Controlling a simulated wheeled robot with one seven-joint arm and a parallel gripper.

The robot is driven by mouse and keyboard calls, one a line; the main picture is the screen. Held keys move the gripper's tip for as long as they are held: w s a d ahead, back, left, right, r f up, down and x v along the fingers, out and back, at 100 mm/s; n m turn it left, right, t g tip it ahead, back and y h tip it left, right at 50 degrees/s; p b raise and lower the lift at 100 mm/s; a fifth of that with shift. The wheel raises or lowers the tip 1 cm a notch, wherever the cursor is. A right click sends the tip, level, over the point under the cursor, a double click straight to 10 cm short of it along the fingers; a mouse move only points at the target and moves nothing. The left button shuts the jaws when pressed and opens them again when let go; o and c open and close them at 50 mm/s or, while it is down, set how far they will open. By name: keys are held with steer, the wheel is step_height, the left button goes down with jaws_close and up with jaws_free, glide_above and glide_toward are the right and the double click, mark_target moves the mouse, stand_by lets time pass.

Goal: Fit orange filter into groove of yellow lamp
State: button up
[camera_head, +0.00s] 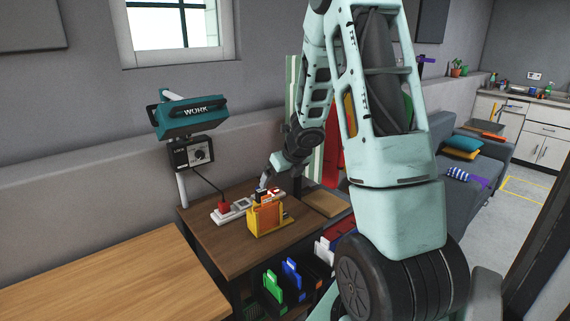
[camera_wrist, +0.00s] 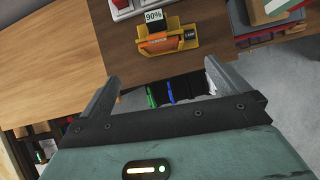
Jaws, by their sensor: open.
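The yellow lamp (camera_head: 250,222) stands on the dark brown table, and it also shows in the wrist view (camera_wrist: 184,47). The orange filter (camera_head: 270,213) is upright within the lamp's yellow frame, and its orange edge shows in the wrist view (camera_wrist: 158,42). I cannot tell how deep it sits in the groove. A white "90%" label (camera_wrist: 153,16) shows beside the orange part. My gripper (camera_wrist: 162,72) is open, with nothing between its fingers.
A white power strip (camera_head: 232,209) with a red plug lies left of the lamp. A teal WORK lamp (camera_head: 190,115) stands on a post behind the table. A flat brown board (camera_head: 326,203) lies to the right. Green and blue items (camera_head: 291,273) sit below the table's front edge.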

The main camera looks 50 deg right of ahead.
steer(key=shift+p+v, duration=0.4)
steer(key=shift+v, duration=1.2)
steer(key=w+a+r+m, duration=0.1)
steer(key=w+a+m, duration=0.15)
steer(key=a, duration=0.35)
steer(key=w+a+r+m, duration=0.1)
steer(key=w+a+m, duration=0.1)
steer(key=a+m, duration=0.3)
steer(key=s+a+m+g+b, duration=0.1)
steer(key=s+a+m, duration=0.15)
steer(key=a, duration=0.65)
steer(key=s+a+m, duration=0.1)
steer(key=a+m, duration=0.3)
steer(key=a, duration=0.5)
steer(key=s+a+m+g+y, duration=0.1)
steer(key=s+a+m+g, duration=0.1)
steer(key=s+a+m, duration=0.3)
steer(key=s+a+m+g+y+b, duration=0.1)
steer(key=s+a+m, duration=0.4)
steer(key=s+a, duration=0.6)
steer(key=s+g, duration=0.1)
steer(key=s, duration=0.5)
steer(key=shift+a+r+m+g+y, duration=0.15)
steer(key=shift+a+m+g+y, duration=0.15)
steer(key=shift+a+m+g, duration=0.1)
steer(key=shift+w, duration=0.15)
